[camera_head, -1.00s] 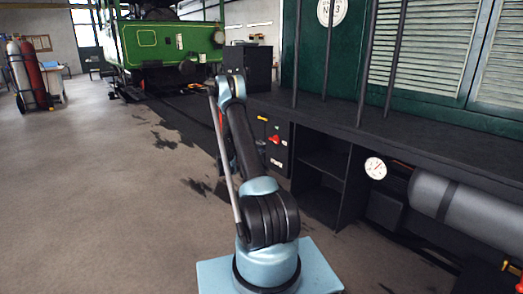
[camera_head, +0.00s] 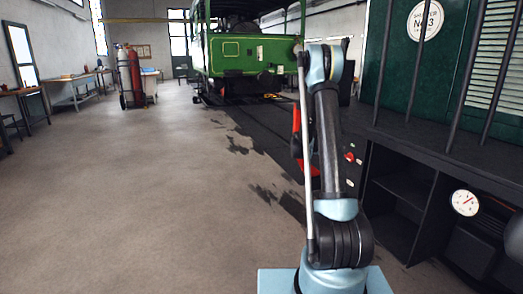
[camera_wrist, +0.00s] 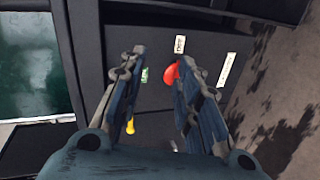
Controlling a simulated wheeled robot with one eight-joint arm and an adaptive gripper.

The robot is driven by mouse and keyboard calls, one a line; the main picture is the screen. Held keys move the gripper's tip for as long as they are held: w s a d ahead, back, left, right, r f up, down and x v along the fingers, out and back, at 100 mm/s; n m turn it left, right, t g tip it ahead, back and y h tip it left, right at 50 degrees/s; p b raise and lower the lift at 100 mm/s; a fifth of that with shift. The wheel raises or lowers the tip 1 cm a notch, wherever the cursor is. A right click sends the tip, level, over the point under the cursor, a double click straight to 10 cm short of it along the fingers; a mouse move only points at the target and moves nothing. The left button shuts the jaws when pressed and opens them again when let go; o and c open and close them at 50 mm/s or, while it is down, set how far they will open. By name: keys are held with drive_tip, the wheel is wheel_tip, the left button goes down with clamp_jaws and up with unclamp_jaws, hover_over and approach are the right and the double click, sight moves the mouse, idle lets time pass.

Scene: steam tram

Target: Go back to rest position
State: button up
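My gripper (camera_wrist: 161,58) is open in the wrist view, with its two dark blue fingers apart and nothing visibly held between them. A red knob (camera_wrist: 171,76) on a dark panel (camera_wrist: 206,58) shows beyond the fingers, close to the right fingertip in the picture. A yellow handle (camera_wrist: 130,125) shows lower, by the left finger. In the head view my arm stands raised on its pale blue base, and the gripper is hidden behind it. Red parts (camera_head: 297,130) show beside the arm; I cannot tell what they belong to.
The dark green tram side (camera_head: 420,75) with a black underframe and a dial gauge (camera_head: 465,202) stands close on the right. A green steam tram (camera_head: 235,55) is at the back. Gas cylinders (camera_head: 135,75) and workbenches (camera_head: 75,92) are far left. The floor on the left is clear.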

drive_tip(key=s+a+r+y, duration=0.2)
drive_tip(key=s+r, duration=0.1)
drive_tip(key=s, duration=0.6)
drive_tip(key=s+a+r+m+g+y, duration=0.1)
drive_tip(key=s+a+r+y, duration=0.15)
drive_tip(key=s, duration=0.55)
drive_tip(key=s+a+r+y, duration=0.2)
drive_tip(key=s+a+r, duration=0.1)
drive_tip(key=s, duration=0.6)
drive_tip(key=s+a+f+y, duration=0.2)
drive_tip(key=s+a+f, duration=0.1)
drive_tip(key=s, duration=0.6)
drive_tip(key=s+a+f+m+g+y, duration=0.1)
drive_tip(key=s+a+f+y, duration=0.1)
drive_tip(key=s+a, duration=0.4)
drive_tip(key=s+a+f+y, duration=0.3)
drive_tip(key=s+a+f, duration=0.1)
drive_tip(key=s, duration=0.9)
drive_tip(key=shift+s+a+f, duration=0.15)
drive_tip(key=shift+a+f, duration=0.15)
drive_tip(key=shift+a, duration=0.1)
